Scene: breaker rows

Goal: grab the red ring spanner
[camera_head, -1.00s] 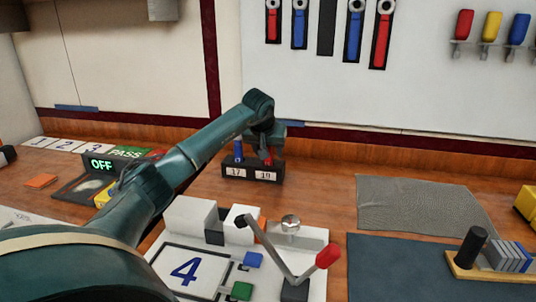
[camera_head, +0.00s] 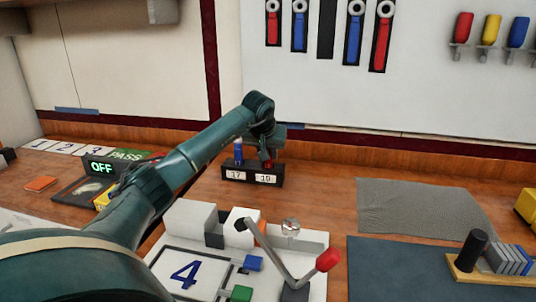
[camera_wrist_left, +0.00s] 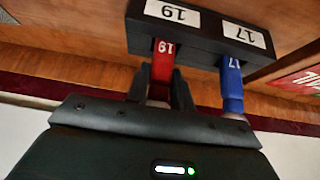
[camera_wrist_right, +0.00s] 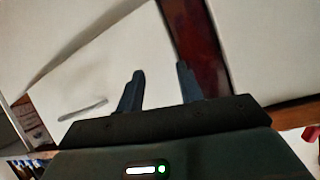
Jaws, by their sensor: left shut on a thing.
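A red handled tool marked 19 (camera_wrist_left: 163,60) stands in a black holder (camera_wrist_left: 205,42) labelled 19 and 17. My left gripper (camera_wrist_left: 160,82) is shut on it, with one finger on each side. In the head view the red tool (camera_head: 268,163) shows only in part beneath my left gripper (camera_head: 267,153). Its far end is hidden by the gripper. A blue tool marked 17 (camera_wrist_left: 232,85) stands beside it, apart from the fingers. Red ring spanners hang on the wall board, one small (camera_head: 273,25) and one large (camera_head: 382,42). My right gripper (camera_wrist_right: 160,70) is open and empty.
Blue spanners (camera_head: 354,35) hang between the red ones, beside an empty dark slot (camera_head: 327,28). A white panel with a red-tipped lever (camera_head: 328,260) is in front.

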